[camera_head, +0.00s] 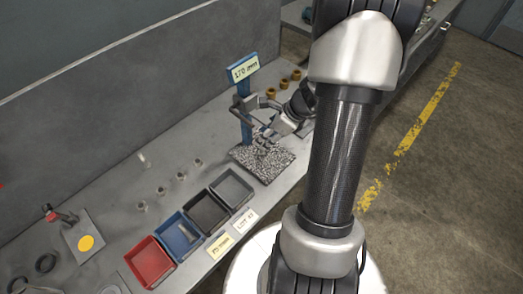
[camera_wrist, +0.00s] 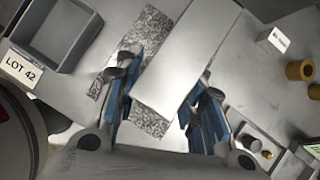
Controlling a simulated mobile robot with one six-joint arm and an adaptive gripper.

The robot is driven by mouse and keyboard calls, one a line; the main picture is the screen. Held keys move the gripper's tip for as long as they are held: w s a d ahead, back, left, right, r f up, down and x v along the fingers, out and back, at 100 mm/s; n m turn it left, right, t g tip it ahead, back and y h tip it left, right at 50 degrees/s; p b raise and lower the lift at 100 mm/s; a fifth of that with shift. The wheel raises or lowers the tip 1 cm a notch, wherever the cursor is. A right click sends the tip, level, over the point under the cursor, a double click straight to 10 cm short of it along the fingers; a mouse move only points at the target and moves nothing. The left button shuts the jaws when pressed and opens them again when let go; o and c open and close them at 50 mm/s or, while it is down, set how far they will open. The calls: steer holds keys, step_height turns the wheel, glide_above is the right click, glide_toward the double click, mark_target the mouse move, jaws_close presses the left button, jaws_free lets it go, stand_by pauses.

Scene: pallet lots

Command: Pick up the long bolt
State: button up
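I cannot single out the long bolt for certain. Several small metal pieces stand in a row on the bench in the head view, one of them a small upright piece (camera_head: 161,190). A paler, slimmer piece (camera_head: 143,159) is behind them. My gripper (camera_head: 262,136) is low over a speckled mat (camera_head: 272,170), beside a blue post with a sign (camera_head: 243,70). In the wrist view my gripper (camera_wrist: 165,105) has its blue-padded fingers apart. A broad pale plate (camera_wrist: 190,55) shows between them, above the mat (camera_wrist: 150,122), and hides part of it. I see no bolt between the fingers.
Red (camera_head: 150,283), blue (camera_head: 165,250), black (camera_head: 196,218) and grey (camera_head: 247,186) trays line the bench front, with labels beside them. Brass cylinders (camera_head: 284,85) stand behind the post. A plate with a yellow disc (camera_head: 75,231) is at left. A wall runs along the back.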

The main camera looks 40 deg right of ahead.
steer(key=shift+w+f, duration=0.2)
steer(key=shift+f, duration=0.2)
steer(key=shift+r, duration=0.1)
steer(key=shift+c, duration=0.5)
jaws_close()
